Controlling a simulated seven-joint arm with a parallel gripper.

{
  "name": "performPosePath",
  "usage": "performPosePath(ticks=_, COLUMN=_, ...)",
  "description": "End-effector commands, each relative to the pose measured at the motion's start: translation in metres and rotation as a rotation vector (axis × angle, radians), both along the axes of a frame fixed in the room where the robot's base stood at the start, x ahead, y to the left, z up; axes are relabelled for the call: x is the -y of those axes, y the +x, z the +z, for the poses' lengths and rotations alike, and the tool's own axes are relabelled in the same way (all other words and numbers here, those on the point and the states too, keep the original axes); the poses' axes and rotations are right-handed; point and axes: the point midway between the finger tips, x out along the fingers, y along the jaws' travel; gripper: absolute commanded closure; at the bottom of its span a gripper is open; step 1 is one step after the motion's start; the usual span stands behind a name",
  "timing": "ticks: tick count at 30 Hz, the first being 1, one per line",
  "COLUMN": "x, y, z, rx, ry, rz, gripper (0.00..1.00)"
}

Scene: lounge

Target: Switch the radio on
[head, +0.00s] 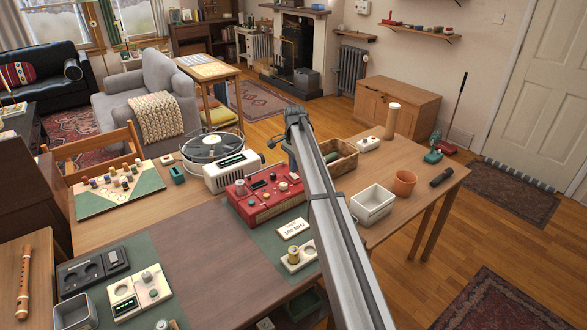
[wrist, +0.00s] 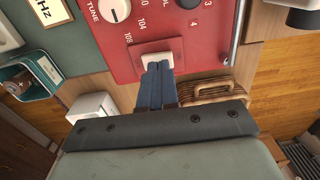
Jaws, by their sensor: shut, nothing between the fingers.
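The red radio (head: 262,204) stands on the table in the head view, partly behind my arm. In the wrist view its red face (wrist: 190,42) fills the top, with a white TUNE knob (wrist: 114,9) and a dark volume knob at the top edge.
A frequency card (head: 294,229) and a small cream unit (head: 299,256) lie in front of the radio. A wooden crate (head: 343,158) and white tub (head: 371,205) stand to the right. Bare tabletop (head: 200,250) lies front left.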

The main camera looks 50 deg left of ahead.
Motion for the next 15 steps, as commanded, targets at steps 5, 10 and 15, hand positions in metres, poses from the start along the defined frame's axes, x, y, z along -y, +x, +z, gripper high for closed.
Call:
performPosePath(ticks=5, x=0.004, y=0.000, z=0.032, rx=0.001, ry=0.002, rz=0.000, gripper=1.00)
performPosePath(ticks=10, x=0.009, y=0.000, z=0.066, rx=0.001, ry=0.002, rz=0.000, gripper=1.00)
performPosePath(ticks=15, x=0.013, y=0.000, z=0.095, rx=0.001, ry=0.002, rz=0.000, gripper=1.00)
